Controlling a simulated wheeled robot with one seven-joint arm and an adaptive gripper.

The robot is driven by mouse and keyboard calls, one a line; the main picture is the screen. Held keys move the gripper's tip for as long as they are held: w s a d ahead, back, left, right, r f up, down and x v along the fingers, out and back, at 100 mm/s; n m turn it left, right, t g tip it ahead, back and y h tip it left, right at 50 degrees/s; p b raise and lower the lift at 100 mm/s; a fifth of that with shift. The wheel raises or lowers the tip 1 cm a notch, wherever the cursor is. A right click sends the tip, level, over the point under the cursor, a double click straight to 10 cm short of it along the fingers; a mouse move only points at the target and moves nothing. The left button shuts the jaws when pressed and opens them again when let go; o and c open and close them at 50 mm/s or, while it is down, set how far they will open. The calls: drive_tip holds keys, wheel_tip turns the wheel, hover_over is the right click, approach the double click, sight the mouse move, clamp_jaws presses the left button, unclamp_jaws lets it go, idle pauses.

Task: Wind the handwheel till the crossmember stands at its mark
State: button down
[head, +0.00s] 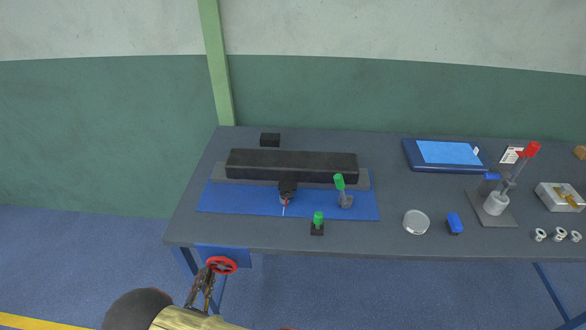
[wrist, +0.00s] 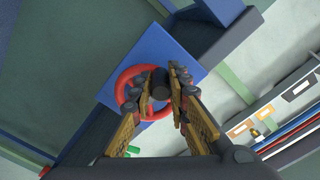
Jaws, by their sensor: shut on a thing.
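The red handwheel (head: 222,265) sits on a blue plate at the bench's front left, below the top. In the wrist view the handwheel (wrist: 122,84) is a red ring on the blue plate (wrist: 165,50). My gripper (head: 210,268) is at the wheel's left side. In the wrist view my gripper (wrist: 165,82) is shut on the dark knob (wrist: 161,84) of the wheel. The crossmember appears to be the long black bar (head: 290,163) lying on a grey base over the blue mat (head: 240,200). A dark block with a red-and-white pointer (head: 285,204) stands before it. I cannot make out the mark clearly.
A green-topped lever (head: 340,183) and a green button (head: 318,218) stand near the bar. The floor before the bench is clear.

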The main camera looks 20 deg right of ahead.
sight(222, 272)
drive_tip(key=shift+s+d+f+b, duration=0.15)
drive_tip(key=shift+d+f, duration=0.25)
drive_tip(key=shift+f, duration=0.15)
drive_tip(key=shift+s+d+f+b, duration=0.1)
drive_tip(key=shift+d+f+b, duration=0.05)
drive_tip(key=shift+d+f, duration=0.3)
drive_tip(key=shift+s+d+f, duration=0.2)
drive_tip(key=shift+d, duration=0.35)
drive_tip(key=shift+s+d+f, duration=0.2)
drive_tip(key=shift+d, duration=0.3)
drive_tip(key=shift+a, duration=0.1)
drive_tip(key=shift+r, duration=0.1)
